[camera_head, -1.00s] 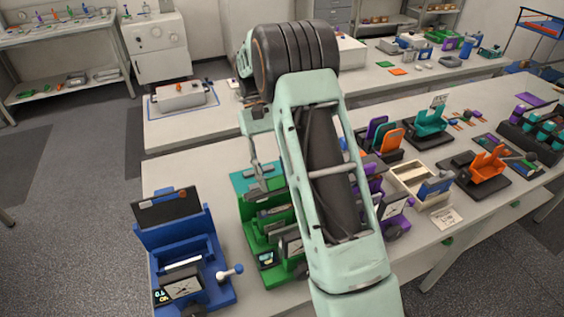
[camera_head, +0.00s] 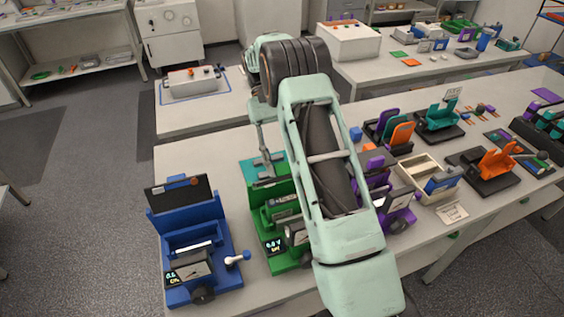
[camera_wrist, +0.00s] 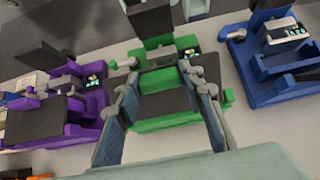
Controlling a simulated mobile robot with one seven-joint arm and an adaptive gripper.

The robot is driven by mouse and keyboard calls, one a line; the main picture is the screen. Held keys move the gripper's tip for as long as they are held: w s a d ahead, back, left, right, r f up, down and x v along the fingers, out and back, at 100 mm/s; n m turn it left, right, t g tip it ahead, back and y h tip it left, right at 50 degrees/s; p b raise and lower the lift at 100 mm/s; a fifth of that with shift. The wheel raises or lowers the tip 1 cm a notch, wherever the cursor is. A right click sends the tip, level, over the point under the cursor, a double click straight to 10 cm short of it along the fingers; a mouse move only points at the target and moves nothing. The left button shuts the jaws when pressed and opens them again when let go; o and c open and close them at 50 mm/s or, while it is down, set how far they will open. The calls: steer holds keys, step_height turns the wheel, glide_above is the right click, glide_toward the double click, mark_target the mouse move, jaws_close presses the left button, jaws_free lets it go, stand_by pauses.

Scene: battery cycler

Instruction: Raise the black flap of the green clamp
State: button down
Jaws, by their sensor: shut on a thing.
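The green clamp (camera_head: 268,215) stands on the near table, partly covered by my arm in the head view. In the wrist view its green body (camera_wrist: 158,79) shows between the fingers, with a small lit display behind. A black panel (camera_wrist: 160,103), which looks like its flap, lies between my two blue-grey finger pads. My gripper (camera_wrist: 158,76) is shut on this flap from both sides. In the head view my gripper (camera_head: 264,170) is at the clamp's back edge. The flap is mostly hidden there, so its exact tilt is unclear.
A blue clamp (camera_head: 200,252) with its black flap upright stands to the left. A purple clamp (camera_head: 394,200) stands close on the right, partly behind my arm. A wooden tray (camera_head: 421,172) and an orange clamp (camera_head: 492,166) are farther right. Bare tabletop lies behind the blue clamp.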

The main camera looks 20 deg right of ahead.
steer(key=c, duration=1.3)
jaws_free()
steer(key=shift+o, duration=0.2)
steer(key=shift+s, duration=0.1)
